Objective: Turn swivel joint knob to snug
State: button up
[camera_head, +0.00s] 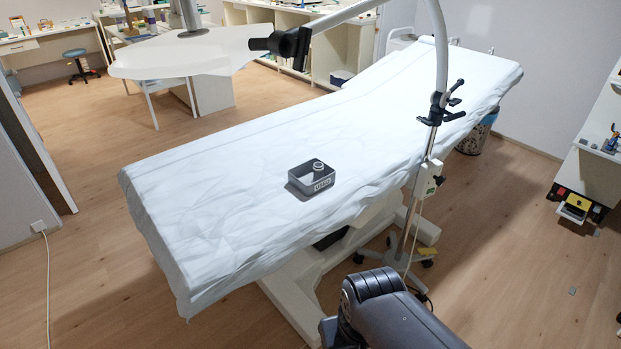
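A black swivel joint (437,108) sits on an upright pole stand at the right side of the couch. A pale curved tube (441,50) rises from the joint and leaves the top of the picture. My gripper is not in view. Only dark grey links of my arm show at the bottom centre, in front of and below the joint, apart from the stand.
The couch (230,150) under a white sheet fills the middle. A white control box (428,178) and cable hang on the pole. A speckled bin (477,133) stands behind. Floor at right is mostly clear.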

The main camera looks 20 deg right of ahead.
aim_at(453, 102)
jog(key=z, duration=1.3)
